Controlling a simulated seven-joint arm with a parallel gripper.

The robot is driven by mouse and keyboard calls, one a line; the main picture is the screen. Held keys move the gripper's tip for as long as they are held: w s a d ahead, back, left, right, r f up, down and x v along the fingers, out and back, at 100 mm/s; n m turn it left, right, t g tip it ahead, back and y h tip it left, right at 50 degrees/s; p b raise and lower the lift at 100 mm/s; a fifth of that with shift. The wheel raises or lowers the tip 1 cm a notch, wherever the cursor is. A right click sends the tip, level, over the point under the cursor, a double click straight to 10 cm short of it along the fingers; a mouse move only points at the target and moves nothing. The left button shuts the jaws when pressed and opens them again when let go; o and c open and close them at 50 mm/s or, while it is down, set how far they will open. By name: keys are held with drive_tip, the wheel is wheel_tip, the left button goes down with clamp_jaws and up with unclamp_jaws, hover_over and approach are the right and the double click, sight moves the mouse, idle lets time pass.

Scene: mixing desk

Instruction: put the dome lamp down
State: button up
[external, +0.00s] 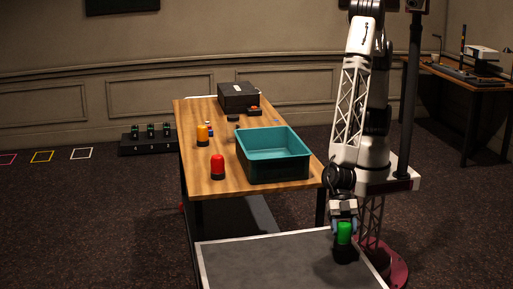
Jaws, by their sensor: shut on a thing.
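A green dome lamp (344,233) with a dark base is in my gripper (344,222). My gripper points down and is shut on the lamp, with a finger at each side of its green top. The lamp is upright at the right part of a grey, light-rimmed table (290,262) in the foreground. I cannot tell whether its base touches the surface. A red dome lamp (217,166) and an orange dome lamp (202,134) stand on the wooden desk (190,165).
A teal bin (272,143) sits at the desk's right front. A black box (238,96) and small items lie at its back. A low black rack (150,140) with green-topped things stands on the floor at left. The grey table's left and middle are clear.

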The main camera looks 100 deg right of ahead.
drive_tip(key=shift+f, duration=0.45)
drive_tip(key=shift+w+a, duration=0.2)
drive_tip(key=shift+a, duration=0.15)
hover_over(329, 288)
drive_tip(key=shift+s+d+f, duration=0.15)
drive_tip(key=shift+f, duration=0.2)
drive_tip(key=shift+s+d+f, duration=0.15)
drive_tip(key=shift+f, duration=0.2)
drive_tip(key=shift+a, duration=0.1)
drive_tip(key=shift+w+a+f, duration=0.15)
drive_tip(key=shift+f, duration=0.75)
drive_tip(key=shift+w+a+f, duration=0.1)
drive_tip(key=shift+f, duration=0.8)
drive_tip(key=shift+f, duration=0.15)
